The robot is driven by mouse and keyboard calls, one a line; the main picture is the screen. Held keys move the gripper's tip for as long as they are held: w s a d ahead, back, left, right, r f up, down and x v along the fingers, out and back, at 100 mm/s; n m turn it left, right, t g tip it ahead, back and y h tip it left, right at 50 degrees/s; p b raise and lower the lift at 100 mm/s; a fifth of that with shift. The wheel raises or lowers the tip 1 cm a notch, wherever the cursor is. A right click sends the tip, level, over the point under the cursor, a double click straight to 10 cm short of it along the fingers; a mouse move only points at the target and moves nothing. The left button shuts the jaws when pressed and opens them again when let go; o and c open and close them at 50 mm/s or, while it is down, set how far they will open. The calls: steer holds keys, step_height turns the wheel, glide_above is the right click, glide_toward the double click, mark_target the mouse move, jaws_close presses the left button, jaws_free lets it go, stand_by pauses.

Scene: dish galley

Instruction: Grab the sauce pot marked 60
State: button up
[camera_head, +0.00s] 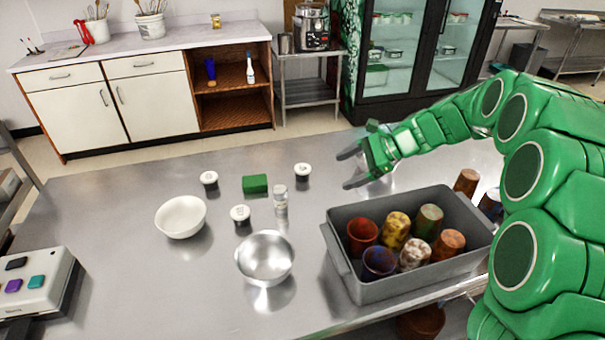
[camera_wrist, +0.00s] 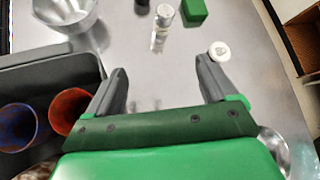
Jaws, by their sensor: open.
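Three small dark sauce pots with white lids stand on the steel table in the head view: one at the left (camera_head: 209,179), one in front (camera_head: 240,215) and one at the right (camera_head: 303,171). Their lid marks are too small to read, so I cannot tell which is 60. My gripper (camera_head: 350,168) is open and empty, to the right of the right pot and apart from it. In the wrist view, that pot's lid (camera_wrist: 219,51) shows just beyond the right fingertip of my gripper (camera_wrist: 161,72). A dark pot (camera_wrist: 142,5) is partly cut off at the top edge.
A green block (camera_head: 255,184) and a small white-capped shaker (camera_head: 281,203) stand among the pots. A white bowl (camera_head: 181,217) and a metal bowl (camera_head: 265,258) are nearer. A grey bin (camera_head: 375,290) of several coloured cups lies below my arm.

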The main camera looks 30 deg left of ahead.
steer(key=w+a+f+m+y, duration=0.2)
steer(key=w+a+f, duration=0.3)
steer(key=w+a, duration=0.15)
steer(key=m+y, duration=0.1)
steer(key=m, duration=0.2)
glide_toward(302, 170)
steer(key=x, duration=0.4)
steer(key=shift+w+f, duration=0.35)
steer(key=shift+f, duration=0.05)
steer(key=shift+a+f, duration=0.25)
steer(key=shift+a, duration=0.15)
steer(key=shift+x, duration=3.65)
steer(key=shift+a+r, duration=0.1)
steer(key=shift+c, duration=0.2)
steer(key=c, duration=1)
